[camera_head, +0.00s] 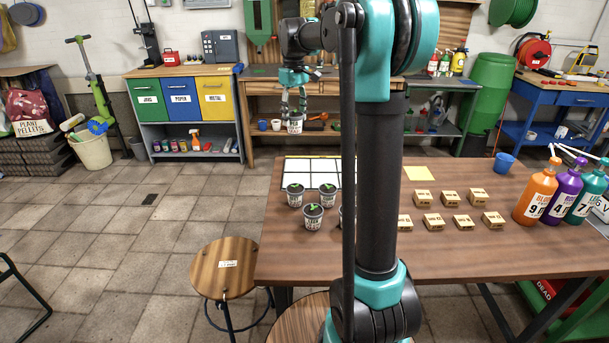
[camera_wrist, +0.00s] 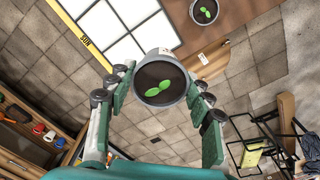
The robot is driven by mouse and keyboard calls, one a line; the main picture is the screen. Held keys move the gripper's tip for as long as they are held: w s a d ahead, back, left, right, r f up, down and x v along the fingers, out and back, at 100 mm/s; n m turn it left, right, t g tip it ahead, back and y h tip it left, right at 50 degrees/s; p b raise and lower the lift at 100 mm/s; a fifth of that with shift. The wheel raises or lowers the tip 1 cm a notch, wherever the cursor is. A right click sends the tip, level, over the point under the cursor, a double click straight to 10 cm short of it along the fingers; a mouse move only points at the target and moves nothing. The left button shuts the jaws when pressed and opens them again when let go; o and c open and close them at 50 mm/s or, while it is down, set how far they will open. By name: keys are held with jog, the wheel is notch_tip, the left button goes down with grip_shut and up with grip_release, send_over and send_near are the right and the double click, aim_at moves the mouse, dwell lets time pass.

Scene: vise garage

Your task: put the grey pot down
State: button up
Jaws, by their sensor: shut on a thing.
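My gripper (camera_head: 295,102) is shut on a grey pot (camera_head: 295,125) with dark soil and a green seedling. The pot hangs upright in the air near the far left part of the brown table (camera_head: 480,237). In the wrist view the held pot (camera_wrist: 160,79) sits between both fingers, with floor tiles below it. A white gridded tray (camera_head: 313,168) with a yellow edge lies on the table. Similar pots (camera_head: 313,216) stand in front of it, one partly hidden behind my arm. Another pot (camera_wrist: 204,11) shows at the top of the wrist view.
Several small tan blocks (camera_head: 451,197) and a yellow square (camera_head: 418,173) lie on the table's right half. A blue cup (camera_head: 503,162) and large orange, purple and teal bottles (camera_head: 536,194) stand at its right. A wooden stool (camera_head: 223,268) stands front left.

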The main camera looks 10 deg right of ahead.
jog(key=shift+w+d+f, duration=0.1)
jog(key=shift+w+f, duration=0.05)
jog(key=shift+f, duration=3.2)
jog(key=shift+w+d+f, duration=0.1)
jog(key=shift+w+f, duration=0.05)
jog(key=shift+f, duration=3.15)
jog(key=shift+w+d+f, duration=0.1)
jog(key=shift+w+f, duration=0.05)
jog(key=shift+f, duration=3.2)
jog(key=o, duration=1.2)
jog(key=shift+f, duration=0.15)
jog(key=shift+o, duration=0.2)
notch_tip(320, 180, up, 12)
